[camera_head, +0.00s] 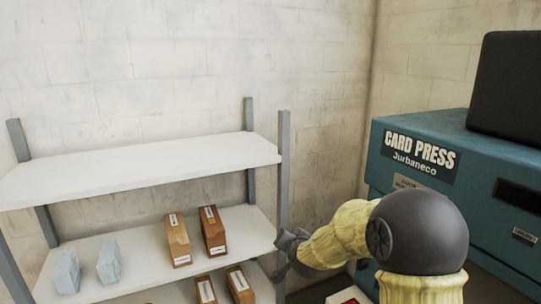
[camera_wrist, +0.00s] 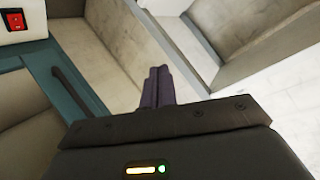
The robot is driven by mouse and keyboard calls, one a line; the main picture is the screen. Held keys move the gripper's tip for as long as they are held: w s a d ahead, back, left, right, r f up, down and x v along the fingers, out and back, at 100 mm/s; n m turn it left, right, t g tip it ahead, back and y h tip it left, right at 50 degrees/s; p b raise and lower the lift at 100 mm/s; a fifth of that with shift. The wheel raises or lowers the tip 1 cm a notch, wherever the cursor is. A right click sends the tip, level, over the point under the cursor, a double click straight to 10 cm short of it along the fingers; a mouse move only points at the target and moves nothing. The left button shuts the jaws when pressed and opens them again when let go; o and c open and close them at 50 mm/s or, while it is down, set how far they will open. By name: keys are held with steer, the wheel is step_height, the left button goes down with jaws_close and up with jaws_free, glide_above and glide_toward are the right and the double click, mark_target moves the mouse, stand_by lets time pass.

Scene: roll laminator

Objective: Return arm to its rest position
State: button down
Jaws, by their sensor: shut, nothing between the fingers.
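My arm, yellow with a dark grey joint, reaches up from the lower right in the head view and extends left. My gripper (camera_head: 287,256) is at its end, beside the right post of the shelf rack, small and partly hard to make out. In the wrist view my gripper (camera_wrist: 160,72) shows its two dark fingers close together, shut with nothing between them. I cannot tell in the head view whether it touches the shelf post.
A shelf rack (camera_head: 150,165) stands at left with brown boxes (camera_head: 178,240) and pale blue packs (camera_head: 67,272). A teal card press (camera_head: 400,165) stands at right with a black box (camera_head: 508,85) on top. A red switch (camera_wrist: 15,21) shows in the wrist view.

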steer(key=s+d+f+n+g+p, duration=0.1)
steer(key=s+d+g, duration=0.2)
steer(key=s, duration=0.7)
steer(key=s+d+f+n+g+p, duration=0.1)
steer(key=s+d+n+g, duration=0.1)
steer(key=s, duration=0.7)
steer(key=s+d+f+n+g+h+p, duration=0.1)
steer(key=s+d+g, duration=0.3)
steer(key=s, duration=0.6)
steer(key=shift+s+d+n+g+p, duration=0.15)
steer(key=shift+s+n+g+p, duration=0.15)
steer(key=shift+s+n+g, duration=0.15)
steer(key=shift+w, duration=0.1)
